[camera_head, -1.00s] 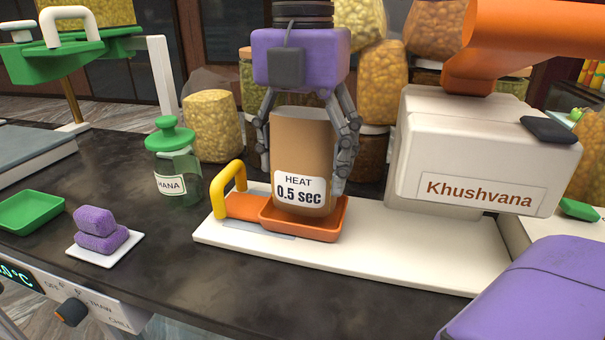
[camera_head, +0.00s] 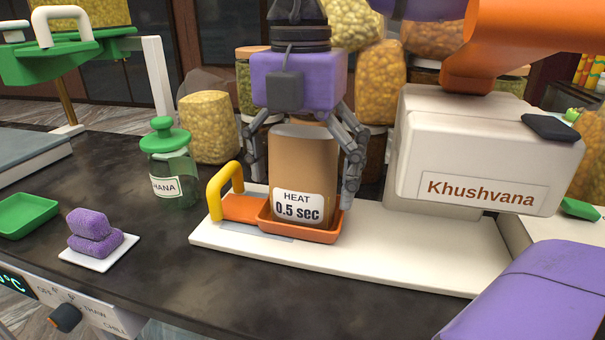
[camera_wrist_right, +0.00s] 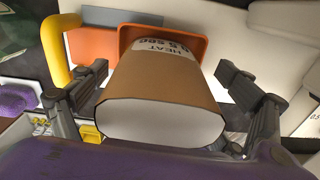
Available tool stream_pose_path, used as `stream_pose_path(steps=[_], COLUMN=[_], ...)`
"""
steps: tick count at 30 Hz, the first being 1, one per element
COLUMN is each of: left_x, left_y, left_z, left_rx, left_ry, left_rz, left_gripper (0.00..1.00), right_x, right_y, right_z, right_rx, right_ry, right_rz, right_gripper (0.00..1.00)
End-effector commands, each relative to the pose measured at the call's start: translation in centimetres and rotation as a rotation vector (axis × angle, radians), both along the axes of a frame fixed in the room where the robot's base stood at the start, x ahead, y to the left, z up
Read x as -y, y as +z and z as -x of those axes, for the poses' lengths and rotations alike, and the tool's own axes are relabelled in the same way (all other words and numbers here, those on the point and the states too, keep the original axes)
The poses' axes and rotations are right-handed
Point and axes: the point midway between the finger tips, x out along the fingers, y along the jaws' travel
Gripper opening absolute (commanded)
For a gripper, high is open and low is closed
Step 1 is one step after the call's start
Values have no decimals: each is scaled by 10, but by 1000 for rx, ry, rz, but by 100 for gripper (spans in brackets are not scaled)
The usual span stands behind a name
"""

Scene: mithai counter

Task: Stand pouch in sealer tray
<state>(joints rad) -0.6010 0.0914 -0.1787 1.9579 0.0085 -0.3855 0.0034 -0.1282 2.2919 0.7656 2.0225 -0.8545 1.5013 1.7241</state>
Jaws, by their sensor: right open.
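The brown pouch (camera_head: 303,165) with a white "HEAT 0.5 sec" label stands upright in the orange sealer tray (camera_head: 300,234). My right gripper (camera_head: 302,190) is above and around the pouch, its fingers spread on either side. In the right wrist view the pouch (camera_wrist_right: 165,90) sits between the open fingers, with a gap on both sides, and its base is inside the orange tray (camera_wrist_right: 205,40). My left gripper is not seen in the head view.
The white sealer base (camera_head: 420,250) carries a yellow handle (camera_head: 222,185) and the white "Khushvana" sealer head (camera_head: 480,150) at right. A green-lidded jar (camera_head: 172,170) stands left. Purple sweets (camera_head: 93,232) lie on a white plate at front left. Filled jars stand behind.

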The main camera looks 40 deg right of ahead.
Motion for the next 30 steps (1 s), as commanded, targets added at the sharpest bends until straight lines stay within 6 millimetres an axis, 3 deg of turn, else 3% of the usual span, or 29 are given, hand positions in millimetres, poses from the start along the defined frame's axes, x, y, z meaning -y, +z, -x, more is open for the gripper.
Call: stream_pose_path(steps=[5, 18, 24, 30], left_x=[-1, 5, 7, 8], left_y=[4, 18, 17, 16], left_z=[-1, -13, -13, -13], left_rx=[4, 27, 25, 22], left_ry=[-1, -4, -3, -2], left_rz=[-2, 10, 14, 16], left_gripper=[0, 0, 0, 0], right_x=[0, -1, -1, -1], right_y=[18, 105, 121, 122], right_z=[0, -1, -1, -1], right_rx=[5, 5, 1, -1], right_ry=[-1, -1, 1, 1], right_rz=[1, 1, 1, 1], right_gripper=[90, 90, 90, 90])
